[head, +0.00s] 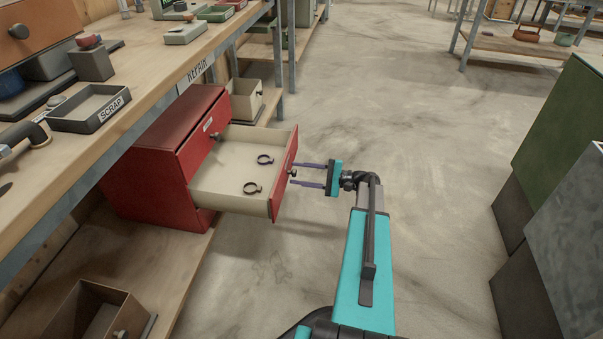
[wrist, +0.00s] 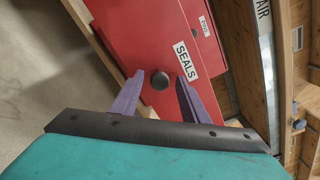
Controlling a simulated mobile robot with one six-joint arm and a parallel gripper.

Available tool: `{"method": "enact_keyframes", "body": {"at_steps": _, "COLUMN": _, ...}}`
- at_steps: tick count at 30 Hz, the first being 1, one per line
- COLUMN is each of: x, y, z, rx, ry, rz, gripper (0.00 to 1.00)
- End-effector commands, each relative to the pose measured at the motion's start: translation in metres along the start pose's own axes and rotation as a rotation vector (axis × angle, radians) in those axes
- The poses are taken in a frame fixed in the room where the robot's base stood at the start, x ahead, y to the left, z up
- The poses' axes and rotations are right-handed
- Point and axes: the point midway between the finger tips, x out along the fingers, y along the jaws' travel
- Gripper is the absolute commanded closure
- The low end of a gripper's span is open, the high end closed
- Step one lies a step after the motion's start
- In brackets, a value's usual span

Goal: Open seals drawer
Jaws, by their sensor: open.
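The seals drawer (head: 239,204) stands pulled out of a red cabinet (head: 150,187) under the bench. Two dark rings (head: 252,188) lie on its pale floor. In the wrist view its red front (wrist: 130,30) carries a white SEALS label (wrist: 187,60) and a round dark knob (wrist: 160,80). My gripper (head: 292,174) is open, with its purple fingers pointing at the drawer front. In the wrist view the fingertips (wrist: 159,76) lie on either side of the knob. I cannot tell whether either finger touches it.
Above the open drawer is a closed red drawer with a knob (head: 215,137). The bench (head: 135,115) overhangs the cabinet and bears a scrap tray (head: 72,122). An open bin (head: 90,318) sits on the lower shelf. Green and grey cabinets (head: 560,130) stand at right. The floor between is clear.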

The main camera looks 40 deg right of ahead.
Motion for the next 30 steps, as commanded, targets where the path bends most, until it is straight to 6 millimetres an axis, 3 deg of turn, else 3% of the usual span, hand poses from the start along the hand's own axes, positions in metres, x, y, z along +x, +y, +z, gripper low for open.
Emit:
{"method": "enact_keyframes", "body": {"at_steps": 11, "x": -0.028, "y": -0.001, "z": 0.001, "rx": 0.001, "ry": 0.0, "rz": -0.001, "gripper": 0.59}}
{"method": "enact_keyframes", "body": {"at_steps": 30, "x": -0.125, "y": -0.002, "z": -0.001, "rx": 0.0, "ry": 0.002, "rz": -0.001, "gripper": 0.59}}
